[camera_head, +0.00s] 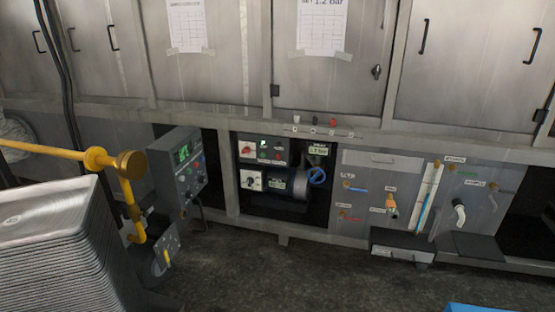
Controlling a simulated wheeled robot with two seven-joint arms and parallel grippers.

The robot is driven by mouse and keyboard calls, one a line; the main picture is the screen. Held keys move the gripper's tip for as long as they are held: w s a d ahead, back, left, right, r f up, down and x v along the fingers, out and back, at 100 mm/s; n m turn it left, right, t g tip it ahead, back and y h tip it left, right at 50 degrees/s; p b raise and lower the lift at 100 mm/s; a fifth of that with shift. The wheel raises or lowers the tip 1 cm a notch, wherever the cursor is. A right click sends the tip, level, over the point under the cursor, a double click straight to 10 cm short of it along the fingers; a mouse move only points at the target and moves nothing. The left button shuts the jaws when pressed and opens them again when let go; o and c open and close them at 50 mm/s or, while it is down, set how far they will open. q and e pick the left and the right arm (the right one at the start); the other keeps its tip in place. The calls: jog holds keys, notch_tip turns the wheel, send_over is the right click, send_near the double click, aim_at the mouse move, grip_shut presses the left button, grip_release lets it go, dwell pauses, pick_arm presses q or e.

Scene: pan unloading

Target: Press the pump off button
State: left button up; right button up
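The pump bay (284,180) is an open recess in the lower middle of the machine. A blue-grey motor-like body with a blue handwheel (317,176) sits in it. Above the motor is a small grey control panel (262,150) with a red rotary switch, a small green display and small buttons. A second panel with a dark rotary switch (252,180) is below it. A grey control box (177,167) with a green display and small coloured buttons stands to the left. Button labels are too small to read, so I cannot tell which is pump off. Neither gripper is in view.
A stack of metal sheets or trays (55,230) and a yellow pipe (127,170) stand at the left. A valve panel (378,195) with coloured levers is to the right. A dark box (402,244) juts out below it. The floor (300,280) in front is mostly clear.

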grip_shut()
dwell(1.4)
